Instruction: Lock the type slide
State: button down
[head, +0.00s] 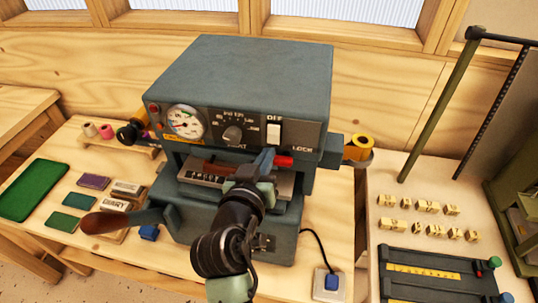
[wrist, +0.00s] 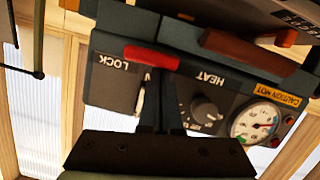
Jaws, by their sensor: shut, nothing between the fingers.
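The grey press (head: 235,75) stands on the wooden bench. Its type slide (head: 283,184), with a row of type and a brown handle (head: 222,168), sits in the opening under the control panel; part of it is hidden behind my gripper. The red lock lever (head: 284,161) is below the LOCK label; it also shows in the wrist view (wrist: 150,58). My gripper (head: 264,158) is shut and empty, with its fingertips (wrist: 156,75) close beside the red lever. I cannot tell whether they touch it. The wrist view is upside down.
The panel holds a gauge (head: 185,122), a heat knob (head: 232,134) and a white switch (head: 273,133). A yellow foil roll (head: 358,148) sticks out at the right. Type blocks (head: 430,230) lie on the right table.

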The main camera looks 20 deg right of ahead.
jog(key=shift+f, duration=0.1)
jog(key=n+b, duration=0.1)
jog(key=f+n+h+b, duration=0.1)
jog(key=n, duration=0.1)
jog(key=f+n+b, duration=0.1)
jog(key=shift+w+a+n+g+h, duration=0.2)
jog(key=shift+a+n+g+h, duration=0.1)
jog(key=shift+f, duration=0.1)
dwell(0.4)
